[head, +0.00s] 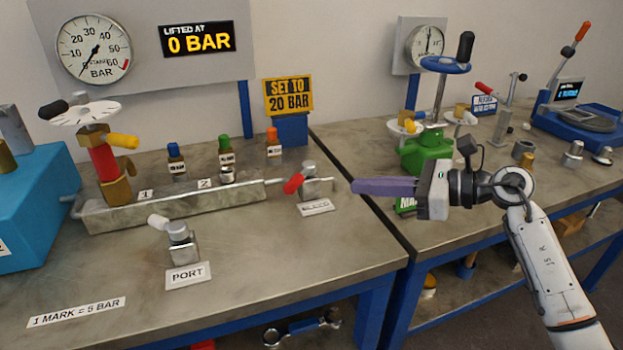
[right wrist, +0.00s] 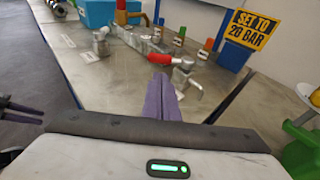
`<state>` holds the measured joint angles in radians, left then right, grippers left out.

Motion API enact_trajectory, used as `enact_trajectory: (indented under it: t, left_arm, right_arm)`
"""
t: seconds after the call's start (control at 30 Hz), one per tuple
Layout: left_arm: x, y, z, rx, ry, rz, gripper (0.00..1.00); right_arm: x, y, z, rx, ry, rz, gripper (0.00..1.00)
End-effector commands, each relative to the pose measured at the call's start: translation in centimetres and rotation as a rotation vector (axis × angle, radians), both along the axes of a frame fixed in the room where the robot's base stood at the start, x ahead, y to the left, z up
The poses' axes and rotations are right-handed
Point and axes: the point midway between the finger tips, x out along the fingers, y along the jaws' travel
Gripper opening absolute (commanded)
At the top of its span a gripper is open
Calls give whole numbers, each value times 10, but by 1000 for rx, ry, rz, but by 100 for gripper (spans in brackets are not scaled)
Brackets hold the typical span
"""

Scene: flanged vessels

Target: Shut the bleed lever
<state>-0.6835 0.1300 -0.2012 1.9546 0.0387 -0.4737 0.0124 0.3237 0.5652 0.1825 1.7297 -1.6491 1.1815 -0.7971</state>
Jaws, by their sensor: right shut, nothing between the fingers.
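The bleed valve (head: 317,182) is a small metal body on the left bench, behind a white label that seems to read BLEED. Its red-handled bleed lever (head: 293,184) points left and slightly toward the front. In the right wrist view the lever (right wrist: 162,58) lies just beyond my fingertips and the valve body (right wrist: 182,73) is to its right. My right gripper (head: 356,187) is shut and empty, its purple fingers pointing left, to the right of the valve and apart from it in the head view. Dark fingers of my left gripper (right wrist: 18,109) show at the left edge of the right wrist view.
The PORT valve (head: 180,243) with a white lever stands front left. A metal manifold (head: 170,205) runs behind it, with several small bottles at the back. A green pump (head: 427,150) with a blue handwheel is behind my right gripper.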

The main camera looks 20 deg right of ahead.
Motion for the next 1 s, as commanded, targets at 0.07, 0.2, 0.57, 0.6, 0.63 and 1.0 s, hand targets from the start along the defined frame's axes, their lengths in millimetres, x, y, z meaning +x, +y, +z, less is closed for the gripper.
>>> enact_trajectory:
  t: [0.07, 0.2, 0.57, 0.6, 0.63, 1.0]
  left_arm:
    - [-4, 0, 3, -2, 8, 0, 31]
    - [-6, 0, 5, -4, 9, 3, 31]
    - [-7, 3, 8, -3, 13, 8, 31]
    - [-7, 3, 8, -1, 13, 9, 31]
    - [-7, 4, 8, -1, 14, 10, 31]
    - [-2, 6, 9, 3, 5, 11, 31]
  right_arm:
    - [11, 13, -1, 7, 0, 3, 0]
    - [32, 35, -9, 8, -1, 2, 0]
    - [71, 76, -26, 6, 0, 1, 0]
    - [73, 78, -27, 4, 0, 0, 0]
    - [75, 79, -28, 4, 0, 0, 0]
    - [77, 82, -30, 1, 0, 0, 0]
